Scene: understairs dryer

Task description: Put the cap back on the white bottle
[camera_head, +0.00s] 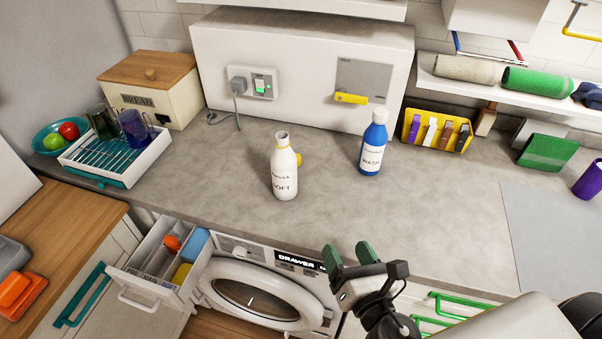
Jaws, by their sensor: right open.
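The white bottle (284,174) stands upright on the grey counter, with its label reading "SOFT" and its neck uncapped. A small yellow thing (299,159), which looks like the cap, shows just behind the bottle's right side and is partly hidden by it. My right gripper (350,255) has green fingertips and is open and empty, in front of the counter's front edge, below and to the right of the bottle. It touches neither the bottle nor the yellow thing. My left gripper is not in view.
A blue bottle (373,146) labelled "WASH" stands to the right. A dish rack (117,160) and bread box (152,86) are at the left. An open drawer (158,262) juts out beside the round-doored machine (262,293). The counter (330,205) between bottles and front edge is clear.

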